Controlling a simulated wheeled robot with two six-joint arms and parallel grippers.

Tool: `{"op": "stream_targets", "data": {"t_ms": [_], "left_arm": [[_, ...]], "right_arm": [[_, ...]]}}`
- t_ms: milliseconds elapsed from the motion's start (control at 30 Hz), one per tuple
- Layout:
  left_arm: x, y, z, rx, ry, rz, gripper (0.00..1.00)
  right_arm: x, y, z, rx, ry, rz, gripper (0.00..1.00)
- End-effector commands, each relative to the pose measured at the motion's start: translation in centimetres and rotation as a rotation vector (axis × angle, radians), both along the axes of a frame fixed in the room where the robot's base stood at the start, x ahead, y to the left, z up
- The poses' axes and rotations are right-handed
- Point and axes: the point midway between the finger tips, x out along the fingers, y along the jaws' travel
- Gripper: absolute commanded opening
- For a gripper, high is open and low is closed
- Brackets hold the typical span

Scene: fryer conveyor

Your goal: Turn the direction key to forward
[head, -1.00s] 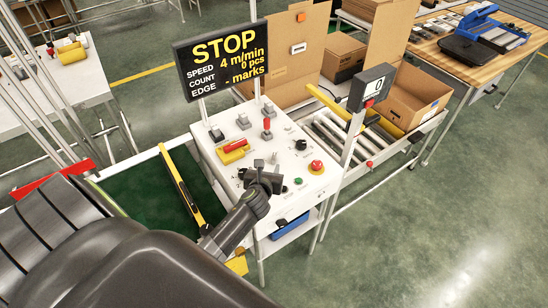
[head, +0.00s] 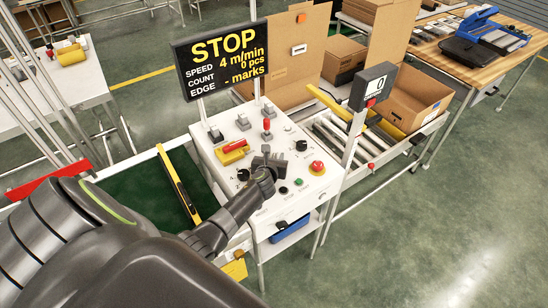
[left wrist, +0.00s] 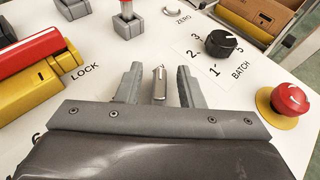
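A small silver upright key-like piece (left wrist: 159,85), which appears to be the direction key, stands on the white control panel (left wrist: 205,18). My left gripper (left wrist: 159,82) is open, with one finger on each side of this piece and visible gaps to both. The printed label behind it is mostly hidden by the piece and fingers. In the head view my left gripper (head: 268,158) is over the middle of the panel (head: 213,160) and hides the piece. The display board (head: 222,58) reads STOP, 4 m/min, 0 pcs. My right gripper is in neither view.
A black BATCH knob (left wrist: 222,43) and a red emergency button (left wrist: 290,98) are to the right of the gripper. A red and yellow block (left wrist: 35,75) by the word LOCK is to the left. A red-tipped lever (head: 266,127) stands behind. A post-mounted counter (head: 372,86) rises at the right.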

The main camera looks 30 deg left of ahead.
Motion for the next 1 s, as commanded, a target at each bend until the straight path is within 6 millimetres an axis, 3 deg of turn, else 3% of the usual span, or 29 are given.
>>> {"op": "stream_targets", "data": {"t_ms": [33, 267, 667, 1000], "left_arm": [[0.0, 0.0, 0.0, 0.0, 0.0, 0.0, 0.28], [0.0, 0.0, 0.0, 0.0, 0.0, 0.0, 0.0], [0.0, -0.1, -0.2, 0.0, 0.0, 0.051, 0.0], [0.0, -0.2, -0.3, -0.002, -0.001, 0.29, 0.0]], "right_arm": [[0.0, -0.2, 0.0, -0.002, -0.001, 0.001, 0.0], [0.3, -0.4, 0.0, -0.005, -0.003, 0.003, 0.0], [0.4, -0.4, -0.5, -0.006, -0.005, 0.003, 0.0], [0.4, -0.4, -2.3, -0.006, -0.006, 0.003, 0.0]]}}
